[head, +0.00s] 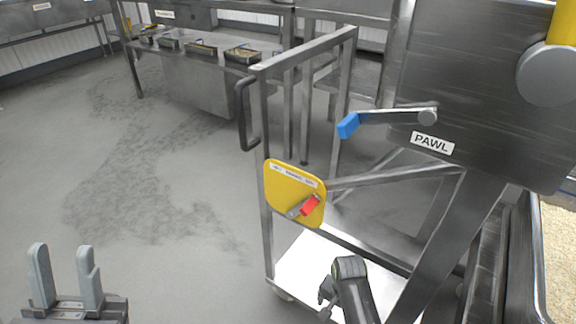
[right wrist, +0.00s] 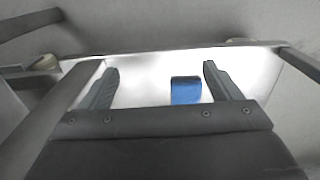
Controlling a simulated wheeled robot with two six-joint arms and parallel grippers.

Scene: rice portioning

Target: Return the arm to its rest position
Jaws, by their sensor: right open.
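My left gripper (head: 64,252) is at the lower left of the head view, above the floor. Its two pale fingers stand apart with nothing between them. My right arm's dark end (head: 350,268) shows at the bottom centre of the head view, over the cart's white lower shelf (head: 303,252). In the right wrist view, my right gripper (right wrist: 160,66) has its two fingers spread wide. A blue block-like piece (right wrist: 186,91) shows between them against a white surface; neither finger touches it. I cannot tell how far beyond the fingers it lies.
A metal frame with a blue-handled lever (head: 348,125) marked PAWL and a yellow plate (head: 290,182) with a red-tipped lever (head: 311,205) stands close on the right. A bench (head: 190,57) with several trays is at the back. The grey floor on the left is clear.

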